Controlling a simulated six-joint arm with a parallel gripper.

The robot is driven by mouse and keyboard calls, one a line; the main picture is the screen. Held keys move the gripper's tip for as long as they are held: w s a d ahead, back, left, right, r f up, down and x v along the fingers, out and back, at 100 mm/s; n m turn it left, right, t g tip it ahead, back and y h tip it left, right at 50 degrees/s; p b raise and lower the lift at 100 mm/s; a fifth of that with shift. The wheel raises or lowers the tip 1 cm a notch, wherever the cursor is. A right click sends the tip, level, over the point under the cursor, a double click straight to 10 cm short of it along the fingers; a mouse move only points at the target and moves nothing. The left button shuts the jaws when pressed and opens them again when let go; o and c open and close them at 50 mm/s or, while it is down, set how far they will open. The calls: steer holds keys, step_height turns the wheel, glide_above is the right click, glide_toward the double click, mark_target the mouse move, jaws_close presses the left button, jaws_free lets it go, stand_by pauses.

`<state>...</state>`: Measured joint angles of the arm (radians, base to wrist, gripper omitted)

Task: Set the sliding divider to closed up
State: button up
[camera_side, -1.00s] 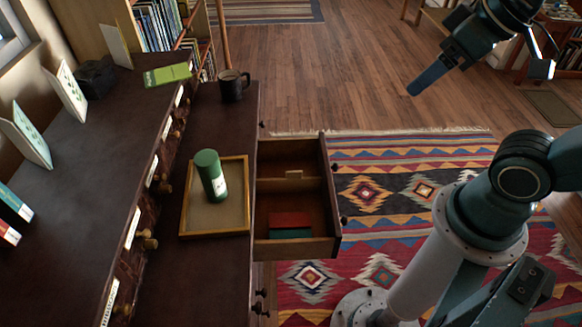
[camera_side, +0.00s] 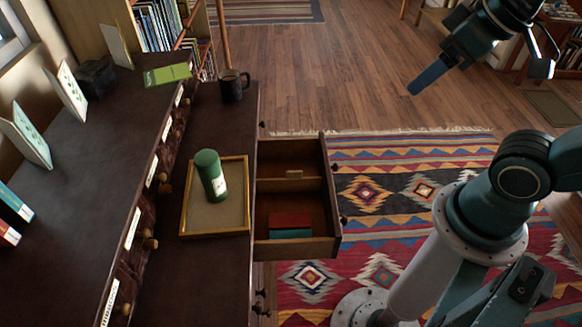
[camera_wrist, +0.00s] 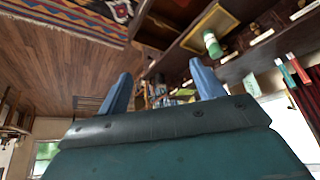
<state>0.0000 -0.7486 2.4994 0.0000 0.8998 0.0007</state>
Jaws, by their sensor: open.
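The sliding divider (camera_side: 290,185) is a thin wooden crosspiece with a small pale tab on its top edge. It stands across the open drawer (camera_side: 333,205), with a smaller empty bay on its far side and a larger bay on its near side. Red and teal items (camera_side: 290,224) lie in the near bay, against the front end. My gripper (camera_side: 411,91) is high at the upper right, well away from the drawer and touching nothing. In the wrist view my gripper (camera_wrist: 160,68) shows two blue fingers spread apart, with nothing between them.
A tray (camera_side: 246,205) with a green cylinder (camera_side: 210,175) on it sits on the dark cabinet top beside the drawer. A black mug (camera_side: 231,87) stands at its far end. Small drawers with knobs and upright cards are left. Space above the rug is free.

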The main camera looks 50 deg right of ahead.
steer(key=w, duration=0.2)
steer(key=m+g, duration=0.6)
steer(key=m, duration=0.3)
glide_above(278, 182)
steer(key=s+d, duration=0.3)
steer(key=d, duration=0.1)
step_height(278, 182, down, 32)
steer(key=shift+s+f, duration=0.15)
steer(key=shift+f, duration=0.55)
steer(key=shift+f, duration=6.85)
